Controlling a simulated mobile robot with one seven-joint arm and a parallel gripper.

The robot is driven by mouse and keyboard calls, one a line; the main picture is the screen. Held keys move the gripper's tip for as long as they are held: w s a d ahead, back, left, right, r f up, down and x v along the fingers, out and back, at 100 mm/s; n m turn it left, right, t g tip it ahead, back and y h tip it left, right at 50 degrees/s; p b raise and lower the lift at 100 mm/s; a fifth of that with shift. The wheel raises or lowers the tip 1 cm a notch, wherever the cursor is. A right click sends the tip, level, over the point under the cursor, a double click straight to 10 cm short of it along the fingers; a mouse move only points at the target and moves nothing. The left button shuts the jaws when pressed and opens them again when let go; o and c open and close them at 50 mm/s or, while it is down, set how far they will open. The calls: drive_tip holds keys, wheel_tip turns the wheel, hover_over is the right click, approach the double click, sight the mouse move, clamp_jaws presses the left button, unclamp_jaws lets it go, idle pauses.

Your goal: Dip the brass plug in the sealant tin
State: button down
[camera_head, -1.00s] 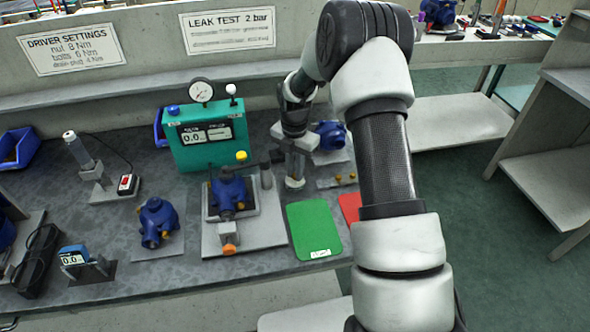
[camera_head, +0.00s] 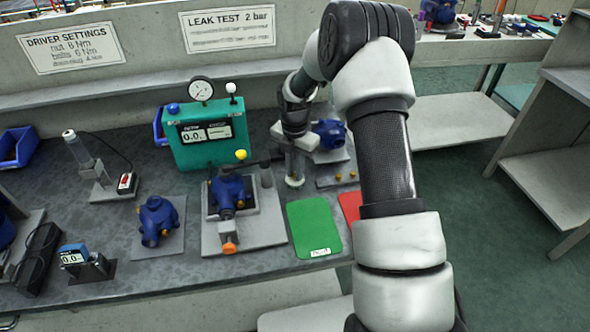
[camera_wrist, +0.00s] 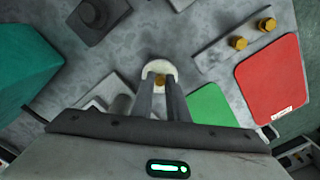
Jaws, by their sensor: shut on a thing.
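The brass plug (camera_wrist: 160,80) is pinched between the two grey fingertips of my gripper (camera_wrist: 164,88), seen from above in the wrist view. The small round sealant tin (camera_wrist: 154,65) shows its pale rim around the plug. I cannot tell how deep the plug sits in it. In the head view the pale tin (camera_head: 295,181) stands on the bench behind the green mat, and my gripper (camera_head: 294,166) points down at it. The plug is hidden there.
The green mat (camera_head: 316,227) and red mat (camera_head: 351,207) lie in front. A strip holds two brass pieces (camera_wrist: 238,43) to the right. The fixture with a blue pump (camera_head: 230,190) and the teal leak tester (camera_head: 206,140) stand close on the left.

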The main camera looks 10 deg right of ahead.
drive_tip(key=shift+f, duration=0.1)
idle(0.3)
drive_tip(key=shift+r+p, duration=2.45)
drive_tip(key=shift+r, duration=1.1)
